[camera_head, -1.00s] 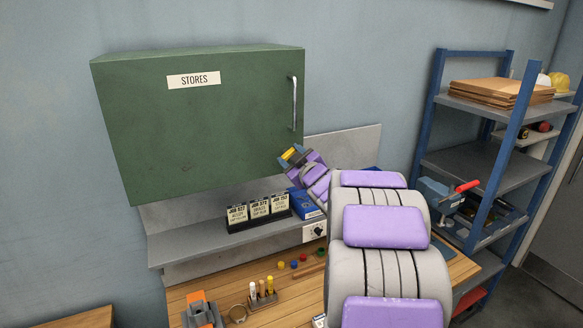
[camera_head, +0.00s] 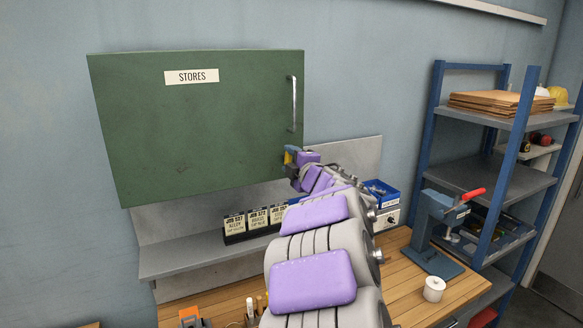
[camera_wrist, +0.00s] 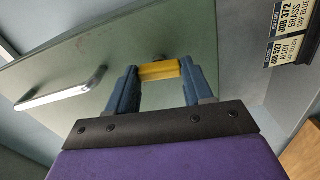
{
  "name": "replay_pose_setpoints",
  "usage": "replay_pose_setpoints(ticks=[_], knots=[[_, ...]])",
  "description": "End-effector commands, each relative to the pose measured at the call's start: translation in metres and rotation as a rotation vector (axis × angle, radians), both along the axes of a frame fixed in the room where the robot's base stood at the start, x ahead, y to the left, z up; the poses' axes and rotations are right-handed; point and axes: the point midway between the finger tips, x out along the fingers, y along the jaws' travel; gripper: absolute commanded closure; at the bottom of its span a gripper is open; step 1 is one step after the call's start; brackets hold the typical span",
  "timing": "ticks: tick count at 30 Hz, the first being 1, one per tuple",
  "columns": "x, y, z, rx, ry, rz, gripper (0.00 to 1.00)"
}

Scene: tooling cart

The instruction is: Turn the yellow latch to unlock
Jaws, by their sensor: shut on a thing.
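The yellow latch (camera_wrist: 158,71) is a short bar on the green cabinet door (camera_wrist: 40,65), and it shows between my fingertips in the wrist view. In the head view the latch (camera_head: 288,157) is a small yellow patch at the lower right corner of the green STORES cabinet (camera_head: 200,125). My gripper (camera_wrist: 155,78) has its two blue fingers shut on the latch, one on each end. In the head view my gripper (camera_head: 290,156) is at the cabinet's lower right corner. The door looks closed. Part of the latch is hidden by the fingers.
A metal handle (camera_head: 293,104) stands upright on the door above the latch. Job cards (camera_head: 255,220) stand on the grey shelf below. A blue bin (camera_head: 381,192) and a blue press with a red handle (camera_head: 440,225) are to the right.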

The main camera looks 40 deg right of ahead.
Motion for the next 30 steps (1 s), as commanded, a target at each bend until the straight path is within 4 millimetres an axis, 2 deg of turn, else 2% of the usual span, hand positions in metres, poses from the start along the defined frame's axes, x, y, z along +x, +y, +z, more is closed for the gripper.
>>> replay_pose_setpoints(ticks=[1, 9, 25, 26, 30], knots=[[-0.0002, -0.0008, -0.0056, -0.022, 0.013, -0.001, 0.79], [0.0001, -0.0012, -0.0065, -0.108, 0.037, -0.001, 0.79], [0.0005, -0.0007, -0.0066, -0.128, 0.043, 0.001, 0.79], [0.0005, -0.0007, -0.0066, -0.128, 0.043, 0.001, 0.47], [0.0004, -0.0007, -0.0055, -0.128, 0.04, 0.001, 0.34]])
